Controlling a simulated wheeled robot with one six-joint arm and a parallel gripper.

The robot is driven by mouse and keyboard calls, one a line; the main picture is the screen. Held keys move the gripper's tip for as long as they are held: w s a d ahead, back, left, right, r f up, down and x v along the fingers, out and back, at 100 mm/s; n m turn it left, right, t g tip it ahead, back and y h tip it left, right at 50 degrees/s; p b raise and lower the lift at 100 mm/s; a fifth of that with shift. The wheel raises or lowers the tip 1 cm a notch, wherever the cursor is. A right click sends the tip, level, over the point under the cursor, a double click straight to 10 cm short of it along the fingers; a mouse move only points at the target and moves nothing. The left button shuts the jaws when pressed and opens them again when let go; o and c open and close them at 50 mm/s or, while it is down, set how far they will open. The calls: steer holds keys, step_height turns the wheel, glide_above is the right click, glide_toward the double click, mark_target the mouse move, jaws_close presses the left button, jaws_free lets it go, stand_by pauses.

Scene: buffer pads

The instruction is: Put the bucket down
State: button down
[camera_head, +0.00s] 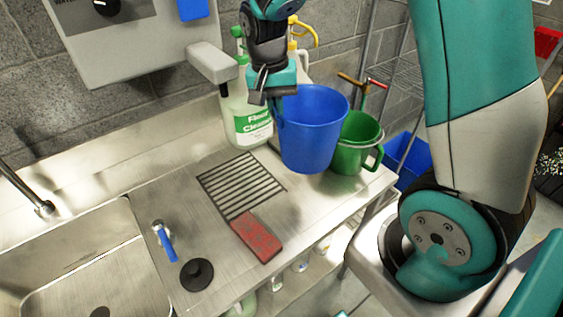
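A blue bucket (308,135) is upright near the right end of the metal counter (215,160). My gripper (272,92) is at the bucket's left rim, pointing down. The fingers seem to be closed around the rim, though the contact is partly hidden. I cannot tell whether the bucket's bottom touches the counter or hangs just above it.
A floor cleaner bottle (246,122) is close on the left. A red pad (257,238) lies by a dark-slatted drain (241,184).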

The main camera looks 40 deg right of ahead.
step_height(320, 180, down, 15)
steer(key=p, duration=0.2)
steer(key=shift+a+p, duration=0.2)
steer(key=shift+p, duration=0.15)
steer(key=shift+r, duration=0.1)
steer(key=shift+f+b, duration=0.4)
steer(key=shift+f, duration=0.15)
steer(key=c, duration=1.3)
jaws_free()
steer(key=shift+r, duration=0.1)
